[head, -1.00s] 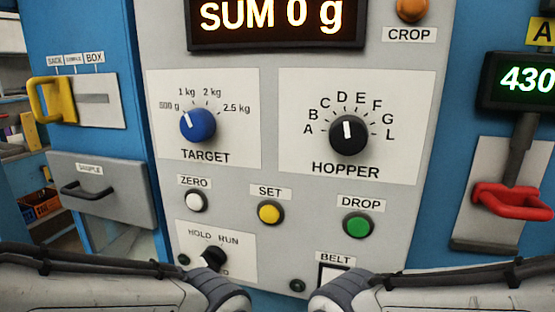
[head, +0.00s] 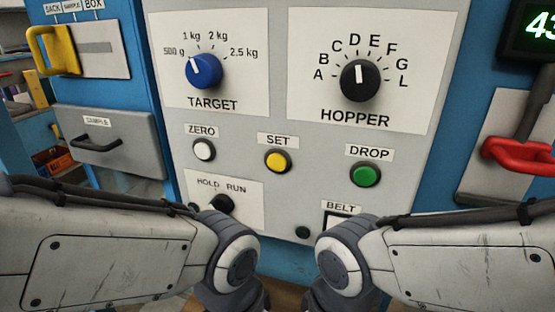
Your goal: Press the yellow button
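The yellow button (head: 278,160) sits under the SET label (head: 278,139) on the grey panel, in the middle of the head view. It is round with a dark ring, and nothing touches it. My two arms come in from the left and right below it and bend downward at their joints near the bottom centre. Both grippers are below the picture's edge, so their fingers are hidden.
A white ZERO button (head: 204,150) is left of the yellow one, a green DROP button (head: 365,174) right. Above are the blue TARGET knob (head: 203,71) and black HOPPER knob (head: 360,80). A yellow handle (head: 52,51) and red handle (head: 517,154) stick out at the sides.

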